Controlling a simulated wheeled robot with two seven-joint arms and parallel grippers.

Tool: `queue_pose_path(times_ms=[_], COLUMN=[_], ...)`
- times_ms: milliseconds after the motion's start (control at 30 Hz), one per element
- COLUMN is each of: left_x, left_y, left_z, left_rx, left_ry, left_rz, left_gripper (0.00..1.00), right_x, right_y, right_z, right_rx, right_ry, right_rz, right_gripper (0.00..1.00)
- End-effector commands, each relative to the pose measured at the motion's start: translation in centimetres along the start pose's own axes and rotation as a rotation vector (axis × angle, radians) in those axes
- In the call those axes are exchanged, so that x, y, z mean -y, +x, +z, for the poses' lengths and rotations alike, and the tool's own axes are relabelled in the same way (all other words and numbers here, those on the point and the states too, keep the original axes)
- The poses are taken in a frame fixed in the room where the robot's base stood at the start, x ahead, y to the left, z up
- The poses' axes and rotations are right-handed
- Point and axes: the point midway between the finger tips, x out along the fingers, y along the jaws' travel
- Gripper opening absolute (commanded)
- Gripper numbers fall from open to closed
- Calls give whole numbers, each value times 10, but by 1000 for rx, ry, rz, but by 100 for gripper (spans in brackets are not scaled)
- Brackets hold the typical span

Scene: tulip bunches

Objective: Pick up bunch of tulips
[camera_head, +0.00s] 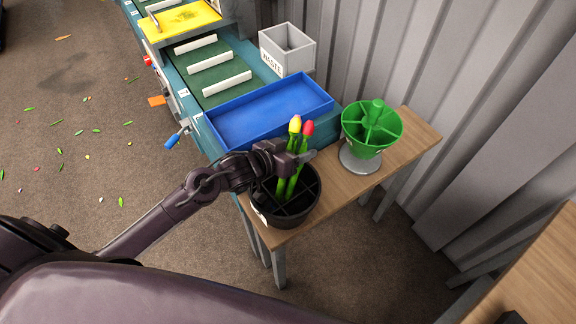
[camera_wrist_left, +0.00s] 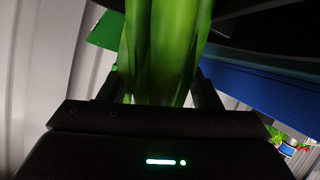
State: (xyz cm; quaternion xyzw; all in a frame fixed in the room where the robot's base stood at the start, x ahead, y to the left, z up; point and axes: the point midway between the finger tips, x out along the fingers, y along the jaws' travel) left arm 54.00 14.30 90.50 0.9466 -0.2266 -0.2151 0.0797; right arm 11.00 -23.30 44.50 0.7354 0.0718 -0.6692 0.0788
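The bunch of tulips shows one yellow and one red bud (camera_head: 308,128) on green stems (camera_head: 291,184). It stands nearly upright in a round black pot (camera_head: 312,213) with inner dividers, at the table's near end. My left gripper (camera_head: 301,158) is at the stems below the buds, its fingers on either side of them. In the left wrist view the green stems (camera_wrist_left: 160,50) fill most of the space between the fingers. Whether both fingers press on the stems is unclear. The lower stem ends are hidden in the pot. My right gripper is not seen.
A green divided funnel on a grey base (camera_head: 368,128) stands right of the pot on the wooden table (camera_head: 411,135). A blue tray (camera_head: 262,106) lies behind on a conveyor bench. A grey waste bin (camera_head: 287,58) stands beyond. Corrugated wall is at right.

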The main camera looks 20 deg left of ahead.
Motion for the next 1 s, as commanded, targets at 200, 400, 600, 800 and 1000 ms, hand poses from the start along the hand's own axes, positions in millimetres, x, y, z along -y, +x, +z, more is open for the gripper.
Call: queue_pose_path(times_ms=[200, 400, 600, 800, 1000], left_x=[0, 0, 0, 0, 0], left_y=[0, 0, 4, 10, 18], left_z=[0, -2, -17, -50, -90], left_rx=[-1, -1, -5, -7, -8], left_ry=[0, 0, 2, 3, 3], left_rz=[0, 0, 1, 1, 0], left_gripper=[33, 33, 33, 33, 33], right_x=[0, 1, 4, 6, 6], right_y=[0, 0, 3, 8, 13], right_z=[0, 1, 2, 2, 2], right_rx=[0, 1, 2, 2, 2], right_ry=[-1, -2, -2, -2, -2], right_rz=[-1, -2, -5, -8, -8], right_gripper=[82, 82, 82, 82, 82])
